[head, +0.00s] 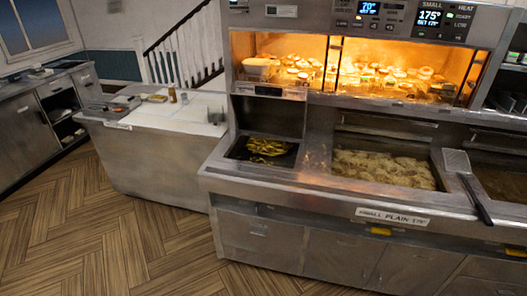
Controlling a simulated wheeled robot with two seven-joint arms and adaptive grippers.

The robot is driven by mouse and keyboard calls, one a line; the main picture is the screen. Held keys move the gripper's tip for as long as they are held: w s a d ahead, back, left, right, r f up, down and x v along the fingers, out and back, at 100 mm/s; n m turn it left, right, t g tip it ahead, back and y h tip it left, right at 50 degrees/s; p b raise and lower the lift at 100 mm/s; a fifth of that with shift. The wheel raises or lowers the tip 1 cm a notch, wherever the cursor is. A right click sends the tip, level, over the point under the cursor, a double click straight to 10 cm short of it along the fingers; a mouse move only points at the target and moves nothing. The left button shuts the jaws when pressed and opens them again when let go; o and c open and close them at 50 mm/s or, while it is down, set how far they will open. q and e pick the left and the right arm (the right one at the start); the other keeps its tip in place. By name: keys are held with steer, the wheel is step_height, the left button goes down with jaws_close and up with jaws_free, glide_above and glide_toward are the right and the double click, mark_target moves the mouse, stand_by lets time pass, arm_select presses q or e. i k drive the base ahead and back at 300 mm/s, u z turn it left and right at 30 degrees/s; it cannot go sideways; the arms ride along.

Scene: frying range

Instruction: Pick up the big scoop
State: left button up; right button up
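A scoop with a flat, pale metal head (456,161) and a long dark handle (479,203) lies at the right of the range. It rests on the divider between two frying vats, its handle pointing toward the front edge. It is the only scoop I can make out, and I cannot tell whether it is the big one. Neither of my grippers is in the head view.
A vat of frying food (385,168) is left of the scoop, and a darker vat (504,184) is right of it. A lit warming cabinet (470,88) overhangs behind. A white-topped counter (172,117) stands left. The wooden floor (85,235) is clear.

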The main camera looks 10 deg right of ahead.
mark_target(215, 117)
steer(key=z, duration=0.3)
steer(key=k, duration=0.35)
steer(key=u, duration=1.7)
steer(key=i, duration=1.65)
steer(key=z, duration=0.75)
steer(key=i, duration=0.7)
steer(key=z, duration=0.8)
